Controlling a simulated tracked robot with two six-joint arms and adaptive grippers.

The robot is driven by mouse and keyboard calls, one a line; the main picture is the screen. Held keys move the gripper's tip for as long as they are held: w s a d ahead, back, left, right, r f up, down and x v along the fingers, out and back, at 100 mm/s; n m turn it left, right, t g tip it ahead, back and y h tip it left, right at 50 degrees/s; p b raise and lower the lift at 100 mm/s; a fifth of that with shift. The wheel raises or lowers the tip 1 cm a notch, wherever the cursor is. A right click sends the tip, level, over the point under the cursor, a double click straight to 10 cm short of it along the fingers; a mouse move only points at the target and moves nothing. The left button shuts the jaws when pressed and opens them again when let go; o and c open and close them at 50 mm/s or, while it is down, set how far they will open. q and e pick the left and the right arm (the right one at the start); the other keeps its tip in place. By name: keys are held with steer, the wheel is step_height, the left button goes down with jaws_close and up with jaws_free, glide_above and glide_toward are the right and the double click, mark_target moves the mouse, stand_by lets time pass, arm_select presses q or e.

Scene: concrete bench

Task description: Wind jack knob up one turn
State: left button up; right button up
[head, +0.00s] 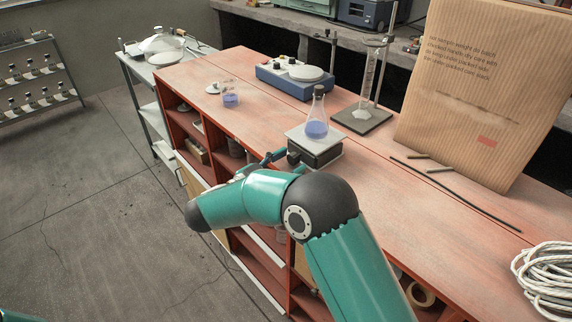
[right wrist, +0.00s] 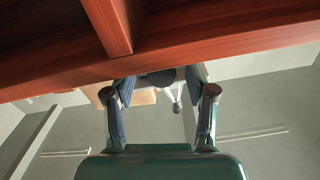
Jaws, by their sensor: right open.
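The lab jack (head: 316,152) stands near the front edge of the red bench, with a pale top plate and a dark body. A conical flask (head: 317,122) with blue liquid stands upright on its plate. The dark jack knob (head: 293,157) faces my right gripper (head: 276,157), whose fingers are at the jack's left side, partly hidden by my arm. In the right wrist view the fingers (right wrist: 160,88) are spread apart. A dark rounded part, seemingly the knob, shows between their tips; whether they touch it I cannot tell. My left gripper is not in view.
On the bench (head: 215,62) stand a beaker (head: 230,93), a blue hotplate (head: 295,78), a stand with a cylinder (head: 366,85) and a large paper sack (head: 485,90). Dark rods (head: 455,195) and coiled rope (head: 545,277) lie to the right. Bench between beaker and jack is clear.

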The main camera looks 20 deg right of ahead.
steer(key=v, duration=1.2)
